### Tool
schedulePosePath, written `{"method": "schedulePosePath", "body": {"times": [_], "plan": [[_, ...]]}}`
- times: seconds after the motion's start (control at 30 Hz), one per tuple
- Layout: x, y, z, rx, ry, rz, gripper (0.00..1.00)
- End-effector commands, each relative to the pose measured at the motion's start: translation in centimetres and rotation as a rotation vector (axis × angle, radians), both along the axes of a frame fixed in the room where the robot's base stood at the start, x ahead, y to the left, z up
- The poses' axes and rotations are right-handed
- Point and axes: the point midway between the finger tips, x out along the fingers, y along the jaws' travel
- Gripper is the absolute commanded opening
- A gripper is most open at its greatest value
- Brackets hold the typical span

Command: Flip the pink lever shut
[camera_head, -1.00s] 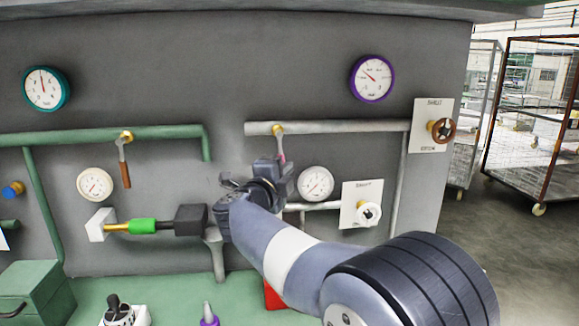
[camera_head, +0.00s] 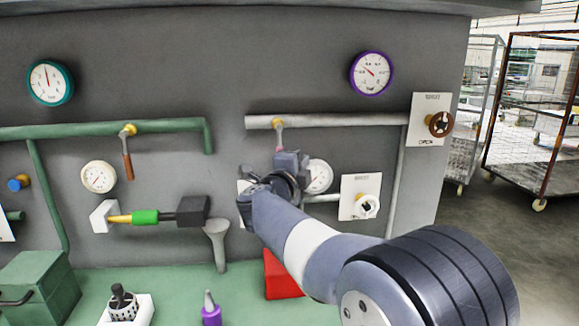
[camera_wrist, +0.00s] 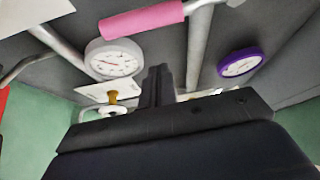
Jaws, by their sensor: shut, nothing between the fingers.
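The pink lever hangs down from a yellow valve hub (camera_head: 278,121) on the grey pipe in the head view. Its metal stem (camera_head: 280,136) shows, but its lower part is hidden behind my gripper. In the wrist view its pink handle (camera_wrist: 142,18) crosses the top, apart from my fingers. My gripper (camera_head: 291,160) is in front of the wall just below the lever's visible part. In the wrist view my fingers (camera_wrist: 157,84) are together with nothing between them. Whether my gripper touches the lever in the head view cannot be told.
A brown-handled lever (camera_head: 127,165) hangs from the green pipe at left. A red block (camera_head: 283,277) and a purple bottle (camera_head: 211,314) stand on the green bench below.

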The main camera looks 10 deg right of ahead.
Motion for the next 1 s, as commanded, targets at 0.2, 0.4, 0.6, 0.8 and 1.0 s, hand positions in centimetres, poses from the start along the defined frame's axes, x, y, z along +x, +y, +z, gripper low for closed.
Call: {"method": "schedulePosePath", "body": {"times": [0.2,0.4,0.6,0.8,1.0], "plan": [[-4.4,2.9,-0.1,0.000,-0.002,0.008,0.00],[-7.3,4.6,-0.1,0.001,-0.002,0.005,0.00],[-8.5,5.2,-0.1,0.000,0.000,0.003,0.00],[-8.6,5.3,0.0,0.000,0.000,0.002,0.00],[-8.5,5.2,0.0,0.000,0.000,0.001,0.00]]}}
